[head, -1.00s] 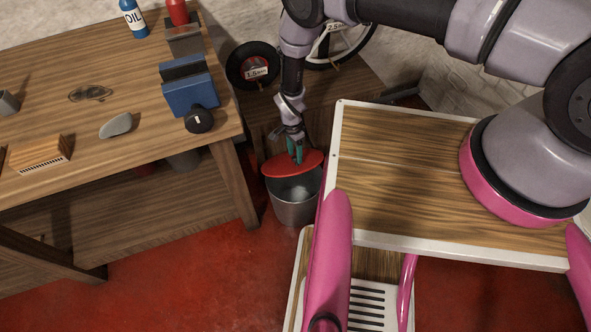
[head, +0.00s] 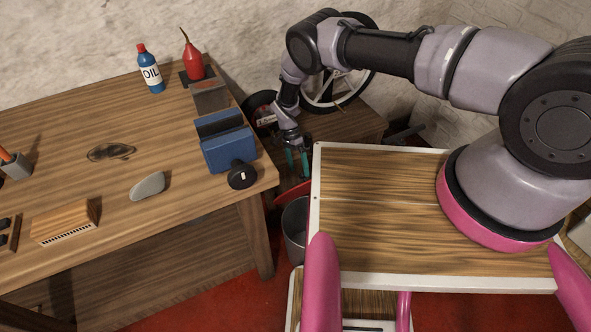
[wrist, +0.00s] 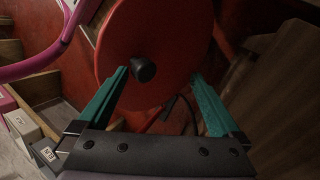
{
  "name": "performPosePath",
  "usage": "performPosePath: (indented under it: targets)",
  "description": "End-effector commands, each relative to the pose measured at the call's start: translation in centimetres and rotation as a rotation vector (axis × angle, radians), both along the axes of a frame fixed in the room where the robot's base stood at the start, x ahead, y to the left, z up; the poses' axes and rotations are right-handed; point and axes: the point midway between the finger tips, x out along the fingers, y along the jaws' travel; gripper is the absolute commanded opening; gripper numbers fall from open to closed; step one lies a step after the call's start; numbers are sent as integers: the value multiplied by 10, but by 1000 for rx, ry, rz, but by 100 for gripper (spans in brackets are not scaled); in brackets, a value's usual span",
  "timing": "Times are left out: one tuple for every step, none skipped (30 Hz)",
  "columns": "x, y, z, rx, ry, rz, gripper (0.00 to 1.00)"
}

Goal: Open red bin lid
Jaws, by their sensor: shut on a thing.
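The red bin lid (head: 290,194) shows as a tilted strip at the back of the metal bin (head: 294,228), whose opening is partly uncovered. The white-edged board hides much of both. In the wrist view the round red lid (wrist: 165,32) faces me with its black knob (wrist: 143,69). My gripper (head: 297,163) is above the lid in the head view. A gap seems to show at the right finger; the exact contact is unclear.
The wooden workbench (head: 125,215) stands left of the bin, with a blue vise (head: 226,145) near its corner. The wood-topped board (head: 390,215) is close on the right. A spoked wheel (head: 338,88) leans behind my arm.

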Motion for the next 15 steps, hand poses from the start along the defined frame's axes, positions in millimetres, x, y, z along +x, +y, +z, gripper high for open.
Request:
performPosePath:
  targets:
    - [7,-7,-9,0,-17,25,0]
    - [7,-8,-9,-3,-13,25,0]
    - [8,-9,-9,-6,-7,25,0]
    - [8,-9,-9,-9,-3,25,0]
    - [8,-9,-9,-11,1,24,0]
    - [9,-10,-9,-12,5,24,0]
    - [9,-10,-9,-14,9,24,0]
    - [9,-11,-9,-17,12,25,0]
    - [9,-11,-9,-18,14,26,0]
    - [10,-11,-8,-20,16,26,0]
    - [10,-11,-8,-19,17,27,0]
    - [10,-11,-8,-21,20,27,0]
    - [10,-11,-8,-23,21,26,0]
    - [10,-12,-8,-23,23,26,0]
    - [10,-12,-8,-23,24,26,0]
